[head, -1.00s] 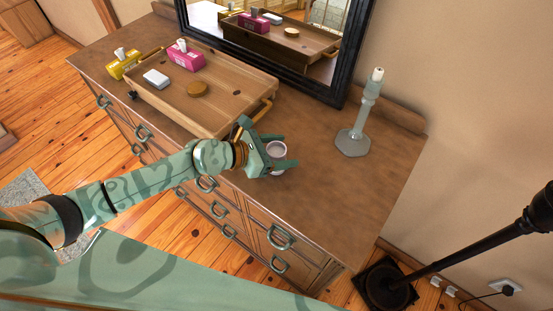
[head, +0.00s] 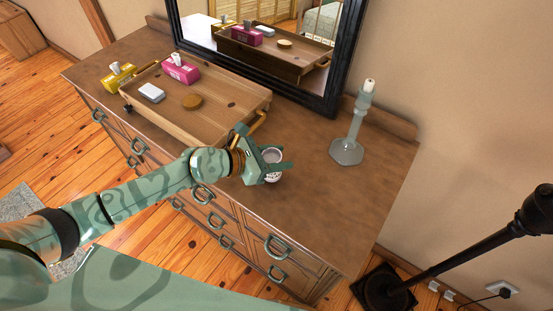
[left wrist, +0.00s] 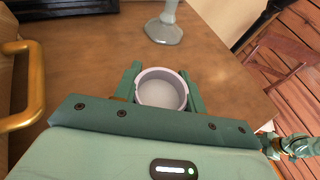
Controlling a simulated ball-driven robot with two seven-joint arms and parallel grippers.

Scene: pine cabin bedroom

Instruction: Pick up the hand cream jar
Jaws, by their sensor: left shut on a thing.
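The hand cream jar (head: 272,156) is a small round whitish jar near the front of the dresser top, beside the tray's right end. My left gripper (head: 271,165) has its green fingers on either side of it and is shut on it. In the left wrist view, the jar (left wrist: 162,90) shows from above as a pale ring with a grey inside, between the two fingers (left wrist: 161,90). The fingers hide part of its sides in the head view. I cannot tell whether it touches the dresser top.
The dresser top (head: 330,205) is clear to the right. A wooden tray (head: 215,122) holds a pink tissue box (head: 181,72), a white item (head: 151,92) and a round wooden lid (head: 192,101). A candlestick (head: 348,150) stands behind right, near the mirror (head: 330,70).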

